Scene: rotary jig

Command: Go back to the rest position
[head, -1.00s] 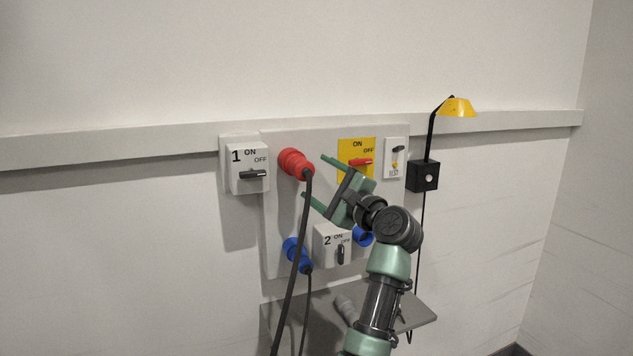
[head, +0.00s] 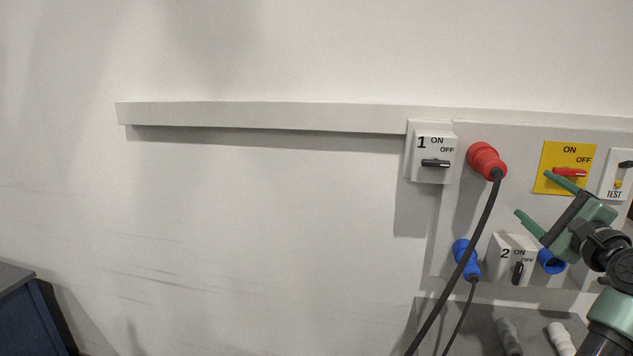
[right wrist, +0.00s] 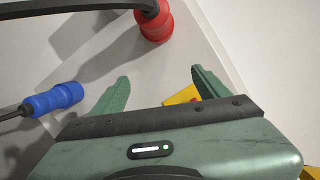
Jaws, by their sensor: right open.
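My right gripper (head: 533,193) is open and empty in front of the panel, at the right of the head view. Its green fingers point up and left, with the upper fingertip overlapping the yellow switch plate (head: 553,158). In the right wrist view its two fingers (right wrist: 160,76) stand wide apart with nothing between them. My left gripper is in neither view.
The panel holds switch 1 (head: 432,172) with a horizontal handle, switch 2 (head: 505,262) with a vertical handle, a red plug (head: 483,158) and a blue plug (head: 465,256) with hanging cables. A grey shelf (head: 450,315) sits below. Bare wall fills the left; a dark blue cabinet (head: 22,318) stands lower left.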

